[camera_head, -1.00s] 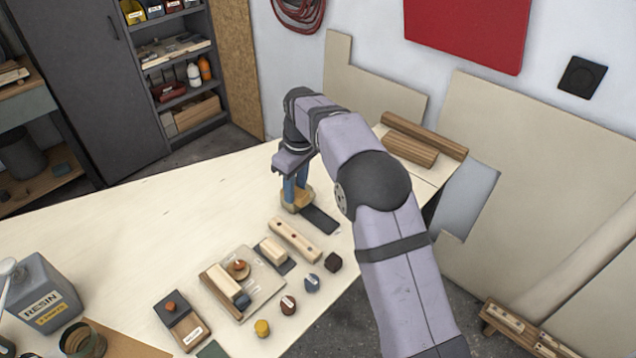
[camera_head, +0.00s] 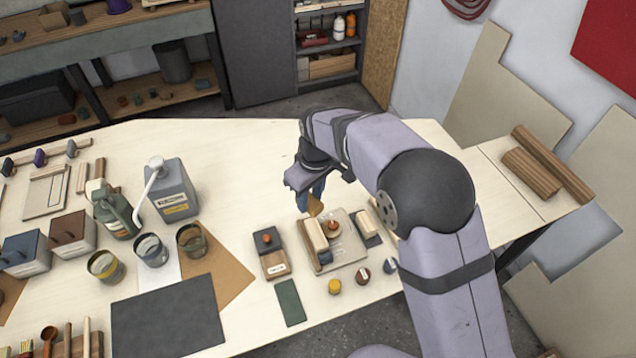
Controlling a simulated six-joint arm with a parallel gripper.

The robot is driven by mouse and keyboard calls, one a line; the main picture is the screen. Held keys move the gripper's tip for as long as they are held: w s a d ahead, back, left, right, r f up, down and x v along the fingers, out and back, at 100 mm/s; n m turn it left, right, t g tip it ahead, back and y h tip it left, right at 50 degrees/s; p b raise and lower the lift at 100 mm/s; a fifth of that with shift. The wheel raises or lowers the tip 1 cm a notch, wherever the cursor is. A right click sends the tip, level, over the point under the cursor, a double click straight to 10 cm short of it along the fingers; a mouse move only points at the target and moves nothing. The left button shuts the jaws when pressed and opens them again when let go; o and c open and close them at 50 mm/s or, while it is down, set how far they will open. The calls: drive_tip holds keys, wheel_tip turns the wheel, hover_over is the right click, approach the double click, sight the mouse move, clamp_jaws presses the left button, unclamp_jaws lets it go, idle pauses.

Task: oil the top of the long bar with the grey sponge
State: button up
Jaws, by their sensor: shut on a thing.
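My gripper (camera_head: 314,198) has blue fingers pointing down and is shut on a tan block (camera_head: 315,206). It hangs just behind a pale board (camera_head: 352,247); the height is hard to judge. The board carries a pale bar with a brown edge (camera_head: 314,236), a small blue-grey block (camera_head: 325,258) and a round orange-brown knob (camera_head: 334,227). I cannot tell whether the blue-grey block is the grey sponge, or whether the held block has a grey underside. A longer pale bar with dark holes, seen earlier, is now hidden behind my arm.
A dark box with an orange knob (camera_head: 271,252) stands left. Small round pots (camera_head: 362,276) line the front. Tins (camera_head: 190,240) and a resin can (camera_head: 172,190) stand further left.

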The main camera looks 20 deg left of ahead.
drive_tip(key=shift+w+f+m, duration=0.35)
drive_tip(key=shift+f+m, duration=0.2)
drive_tip(key=shift+m, duration=0.45)
drive_tip(key=shift+w+a+m, duration=0.35)
drive_tip(key=shift+m, duration=0.45)
drive_tip(key=shift+w+m, duration=0.15)
drive_tip(key=shift+m, duration=0.45)
